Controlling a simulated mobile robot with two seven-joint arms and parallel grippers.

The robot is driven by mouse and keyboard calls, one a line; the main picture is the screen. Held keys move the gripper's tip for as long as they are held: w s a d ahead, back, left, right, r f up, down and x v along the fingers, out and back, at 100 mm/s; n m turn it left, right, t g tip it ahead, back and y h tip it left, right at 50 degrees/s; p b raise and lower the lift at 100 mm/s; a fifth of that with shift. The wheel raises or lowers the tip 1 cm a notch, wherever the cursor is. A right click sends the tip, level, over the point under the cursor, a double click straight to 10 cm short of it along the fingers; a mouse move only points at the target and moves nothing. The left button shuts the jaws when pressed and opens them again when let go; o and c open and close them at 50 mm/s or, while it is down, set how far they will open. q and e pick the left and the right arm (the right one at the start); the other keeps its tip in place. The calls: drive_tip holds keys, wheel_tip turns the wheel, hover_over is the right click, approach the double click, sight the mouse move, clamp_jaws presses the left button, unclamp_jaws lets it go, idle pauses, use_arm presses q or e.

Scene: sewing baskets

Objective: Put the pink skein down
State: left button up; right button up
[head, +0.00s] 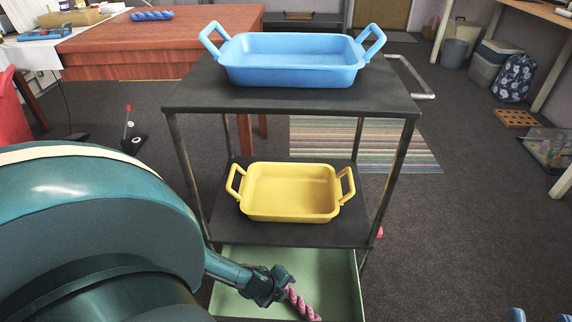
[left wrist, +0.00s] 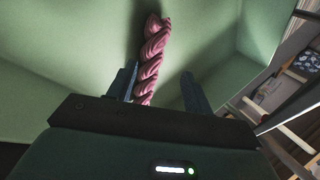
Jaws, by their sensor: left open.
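The pink skein (head: 303,304) is a twisted bundle in the pale green bin (head: 342,264) at the bottom of the dark cart, partly cut off by the picture's lower edge. My left gripper (head: 274,286) is at the skein's upper left end, low in the bin. In the left wrist view the skein (left wrist: 153,52) runs up from between the fingers of my left gripper (left wrist: 160,90). The fingers are apart, with a clear gap at the right finger; the skein is close to the left finger. I cannot tell whether it touches that finger.
A yellow basket (head: 291,190) stands on the middle shelf (head: 290,236). A blue basket (head: 292,74) stands on the top shelf (head: 203,96). A cart post (head: 390,185) is at the right. Blue pieces at the bottom right edge are too cut off to identify.

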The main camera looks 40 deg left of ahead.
use_arm(q)
drive_tip(key=p+v, duration=0.4)
drive_tip(key=v, duration=0.5)
drive_tip(key=shift+r, duration=0.25)
use_arm(e)
drive_tip(key=shift+s+d+f+g+h, duration=0.3)
drive_tip(key=shift+f+g+h, duration=0.15)
drive_tip(key=shift+h, duration=0.35)
